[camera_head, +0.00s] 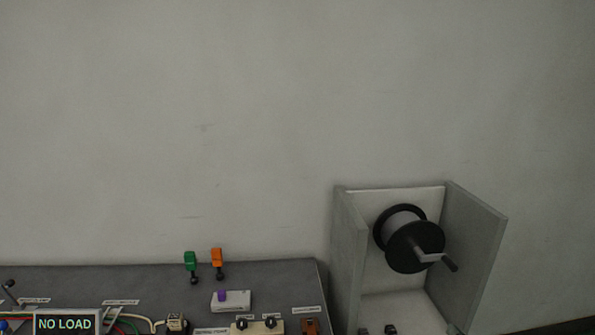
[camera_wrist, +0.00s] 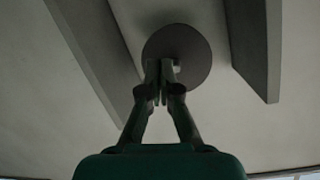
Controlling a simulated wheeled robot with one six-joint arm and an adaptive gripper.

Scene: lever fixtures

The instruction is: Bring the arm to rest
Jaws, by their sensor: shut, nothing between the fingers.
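My gripper (camera_wrist: 162,66) shows in the wrist view, its fingers together and empty. It points toward a dark round disc (camera_wrist: 190,45), which lies behind the fingertips and is partly hidden by them. I cannot tell how far the fingertips are from the disc. Neither my arm nor my gripper shows in the head view.
In the head view, a grey open box (camera_head: 474,255) at the right holds a black crank reel (camera_head: 414,246). A dark bench (camera_head: 100,280) at lower left carries green (camera_head: 190,260) and orange (camera_head: 217,257) levers and a "NO LOAD" display (camera_head: 66,323). The wall above is bare.

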